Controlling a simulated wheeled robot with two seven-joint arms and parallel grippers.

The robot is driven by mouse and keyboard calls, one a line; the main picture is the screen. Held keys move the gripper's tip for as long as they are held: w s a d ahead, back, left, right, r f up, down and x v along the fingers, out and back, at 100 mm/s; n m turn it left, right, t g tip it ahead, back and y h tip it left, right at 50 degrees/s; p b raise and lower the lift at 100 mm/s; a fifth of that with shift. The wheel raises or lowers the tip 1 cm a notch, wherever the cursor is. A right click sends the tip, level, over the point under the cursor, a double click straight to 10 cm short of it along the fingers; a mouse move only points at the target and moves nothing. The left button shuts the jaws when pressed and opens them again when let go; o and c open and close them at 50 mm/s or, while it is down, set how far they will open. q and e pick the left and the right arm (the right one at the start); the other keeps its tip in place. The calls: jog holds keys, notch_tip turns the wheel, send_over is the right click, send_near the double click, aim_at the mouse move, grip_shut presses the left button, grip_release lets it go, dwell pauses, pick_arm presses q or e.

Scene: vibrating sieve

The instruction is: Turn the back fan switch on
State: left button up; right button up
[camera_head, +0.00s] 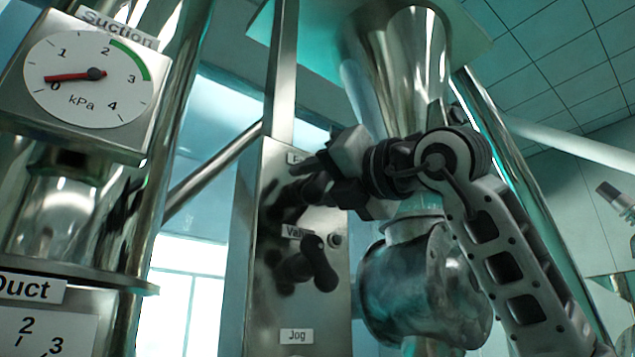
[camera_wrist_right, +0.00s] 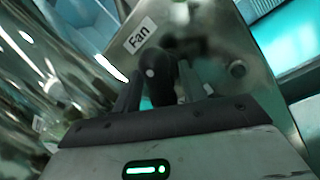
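A shiny metal control panel (camera_head: 252,235) stands in the middle of the head view. Its top label is mostly hidden by my right gripper; in the right wrist view it reads "Fan" (camera_wrist_right: 141,37). Below that label is a black fan switch knob (camera_wrist_right: 162,80). My right gripper (camera_head: 303,178) is at the panel's upper part, and in the right wrist view its fingers (camera_wrist_right: 160,95) stand on either side of the knob, with small gaps seeming to show. The knob's exact turn angle is hard to tell. My left gripper is not in view.
A black valve knob (camera_head: 315,265) sits lower on the panel, close beneath my right gripper, with a "Jog" label (camera_head: 297,336) below. A suction gauge (camera_head: 88,78) at upper left reads near 0. A metal hopper (camera_head: 395,65) and round metal housing (camera_head: 425,285) stand behind the panel.

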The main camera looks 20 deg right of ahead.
pick_arm(q)
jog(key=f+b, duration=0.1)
jog(key=b, duration=0.3)
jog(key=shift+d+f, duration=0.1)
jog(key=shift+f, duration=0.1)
pick_arm(e)
jog(key=v, duration=1.6)
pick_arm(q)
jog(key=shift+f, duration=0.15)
